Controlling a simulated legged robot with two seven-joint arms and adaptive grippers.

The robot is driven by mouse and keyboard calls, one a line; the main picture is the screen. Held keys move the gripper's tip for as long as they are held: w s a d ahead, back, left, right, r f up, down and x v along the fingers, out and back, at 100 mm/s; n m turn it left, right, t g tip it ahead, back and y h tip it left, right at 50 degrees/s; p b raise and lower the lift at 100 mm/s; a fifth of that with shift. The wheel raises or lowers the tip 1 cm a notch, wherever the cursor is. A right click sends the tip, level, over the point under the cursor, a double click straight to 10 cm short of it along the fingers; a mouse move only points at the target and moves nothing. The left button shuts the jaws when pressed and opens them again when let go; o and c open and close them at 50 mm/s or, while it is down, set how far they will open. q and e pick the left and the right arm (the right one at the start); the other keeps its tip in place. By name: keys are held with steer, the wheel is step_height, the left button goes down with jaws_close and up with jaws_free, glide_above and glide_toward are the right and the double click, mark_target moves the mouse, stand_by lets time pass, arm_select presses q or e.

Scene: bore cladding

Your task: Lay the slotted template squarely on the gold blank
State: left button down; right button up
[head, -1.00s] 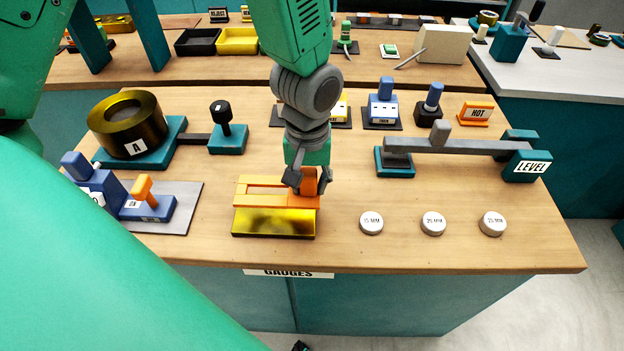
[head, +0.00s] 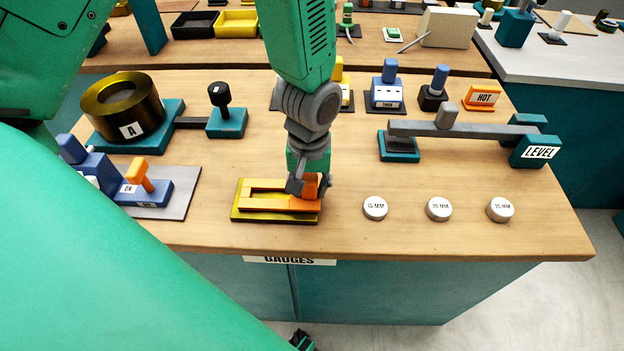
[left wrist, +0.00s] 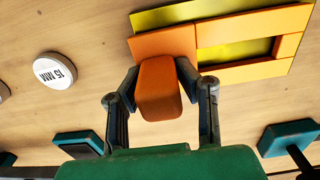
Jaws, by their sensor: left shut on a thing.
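The slotted template (head: 266,202) is an orange rectangular frame with an open slot and an orange grip block at its right end. It lies over the gold blank (head: 240,214), whose edge shows along the front and left. My left gripper (head: 310,186) is shut on the grip block. In the left wrist view the two fingers clasp the orange block (left wrist: 158,90), and the gold blank (left wrist: 190,14) shows past the template's far edge and through the slot. The template looks nearly parallel to the blank; whether it touches is unclear. My right gripper is not in view.
Several white round gauges (head: 375,208) stand right of the blank. A level beam (head: 460,130) is behind them. A grey plate with a blue clamp (head: 150,192) and a gold ring on a teal base (head: 172,112) stand left. Bare wood lies around the blank.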

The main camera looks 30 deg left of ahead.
arm_select(q)
steer(key=shift+d, duration=0.5)
steer(key=shift+a+f, duration=0.15)
steer(key=c, duration=1.1)
jaws_free()
steer(key=shift+a, duration=0.25)
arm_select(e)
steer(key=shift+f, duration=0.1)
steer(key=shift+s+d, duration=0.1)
arm_select(q)
steer(key=shift+w+r, duration=0.1)
steer(key=shift+r, duration=0.3)
step_height(320, 180, up, 11)
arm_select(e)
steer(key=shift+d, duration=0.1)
